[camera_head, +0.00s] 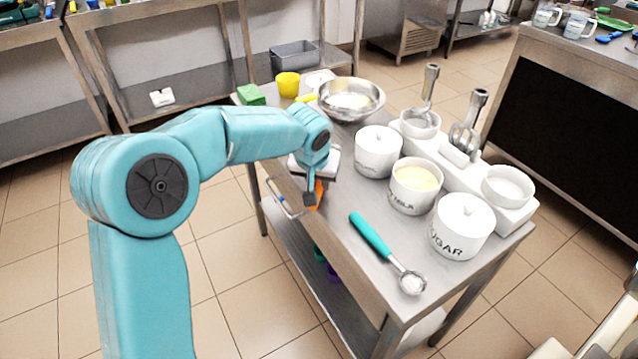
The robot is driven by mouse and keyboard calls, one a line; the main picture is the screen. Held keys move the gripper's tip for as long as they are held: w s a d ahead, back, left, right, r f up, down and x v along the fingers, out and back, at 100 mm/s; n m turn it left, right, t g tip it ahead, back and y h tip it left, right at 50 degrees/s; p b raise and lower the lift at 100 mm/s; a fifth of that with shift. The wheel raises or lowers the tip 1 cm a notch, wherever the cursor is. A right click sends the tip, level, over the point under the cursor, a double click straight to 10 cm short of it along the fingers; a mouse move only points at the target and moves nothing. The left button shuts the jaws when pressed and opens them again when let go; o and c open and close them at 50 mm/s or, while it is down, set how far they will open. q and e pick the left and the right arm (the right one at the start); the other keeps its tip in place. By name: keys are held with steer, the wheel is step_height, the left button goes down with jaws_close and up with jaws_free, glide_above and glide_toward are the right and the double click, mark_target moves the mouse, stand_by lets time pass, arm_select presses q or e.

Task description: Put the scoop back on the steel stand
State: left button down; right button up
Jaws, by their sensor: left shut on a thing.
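My left gripper (311,197) reaches down at the near-left edge of the steel table and is shut on an orange thing (318,192). The gripper hides most of this thing, so I cannot tell its full shape; it may be the handle of a scoop. A bent steel wire piece (283,199) shows just left of the gripper at the table edge; I cannot tell whether it is the stand. A scoop with a teal handle (371,236) and a round pale head (411,283) lies on the table, right of and nearer than the gripper, apart from it.
The steel table (352,275) holds white lidded jars (461,226), an open jar (415,186), a white holder with utensils (513,212), a steel bowl (350,112), a yellow cup (288,84) and a green block (251,94). Bare tabletop lies around the teal scoop.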

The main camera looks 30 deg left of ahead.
arm_select(q)
steer(key=shift+f, duration=0.55)
steer(key=shift+f, duration=0.15)
steer(key=c, duration=1)
jaws_free()
steer(key=shift+o, duration=0.2)
